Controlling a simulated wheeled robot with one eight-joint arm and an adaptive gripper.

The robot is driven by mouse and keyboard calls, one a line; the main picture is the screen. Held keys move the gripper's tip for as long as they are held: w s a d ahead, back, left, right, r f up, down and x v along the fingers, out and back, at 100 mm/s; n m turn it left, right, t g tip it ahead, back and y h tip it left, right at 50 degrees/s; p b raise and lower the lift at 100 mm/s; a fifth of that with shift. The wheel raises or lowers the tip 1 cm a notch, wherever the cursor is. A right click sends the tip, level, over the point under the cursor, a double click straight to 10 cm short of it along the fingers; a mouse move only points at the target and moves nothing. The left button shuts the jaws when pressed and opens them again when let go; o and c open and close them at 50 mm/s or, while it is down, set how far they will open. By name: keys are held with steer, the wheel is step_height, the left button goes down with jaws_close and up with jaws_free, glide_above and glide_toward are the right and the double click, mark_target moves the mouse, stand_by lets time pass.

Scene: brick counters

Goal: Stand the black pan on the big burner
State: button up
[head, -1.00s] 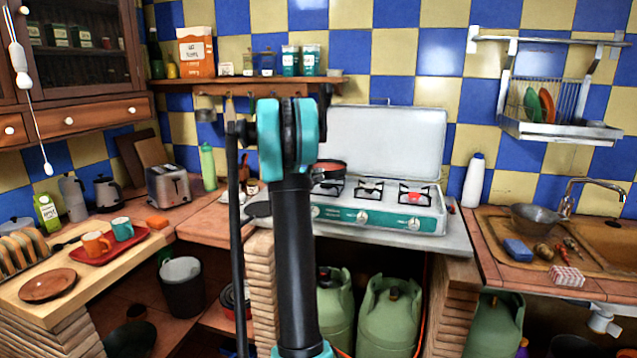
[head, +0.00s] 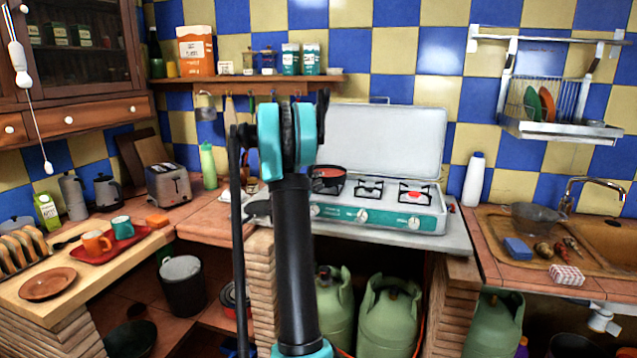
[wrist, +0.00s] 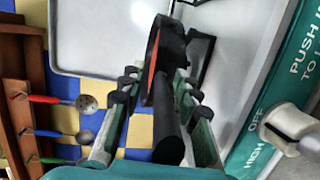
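The black pan (head: 328,178), with a red-orange inside, is at the left burner of the white and teal stove (head: 395,218), low over its grate. I cannot tell whether it rests on the grate. In the wrist view the pan (wrist: 163,50) shows nearly edge-on, its black handle (wrist: 168,135) running back between my fingers. My gripper (wrist: 158,88) appears shut on that handle near the fingertips. In the head view my arm hides the gripper and handle.
The stove's raised lid (head: 385,140) stands behind the burners. Utensils (wrist: 60,100) hang on the wall to the left in the wrist view. A white bottle (head: 473,180) stands right of the stove. A toaster (head: 168,184) and green bottle (head: 208,166) stand on the left counter.

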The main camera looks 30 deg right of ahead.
steer(key=shift+r, duration=0.2)
steer(key=shift+s+a+r, duration=0.1)
steer(key=shift+a+r, duration=0.05)
steer(key=shift+a, duration=0.1)
steer(key=v, duration=1.1)
steer(key=s+a+f+m+g+y, duration=0.1)
steer(key=s+a+f+y, duration=0.4)
steer(key=s+a, duration=0.6)
steer(key=s+a+f+m+g+y, duration=0.1)
steer(key=s+a+f+m+y, duration=0.2)
steer(key=s+a+f, duration=0.6)
steer(key=s+a+f+m+g+y, duration=0.1)
steer(key=s+a+f+y, duration=0.5)
steer(key=s+a, duration=0.7)
steer(key=a+f+m, duration=0.1)
steer(key=a, duration=0.1)
steer(key=shift+a+g+y, duration=0.3)
steer(key=shift+a+g, duration=0.1)
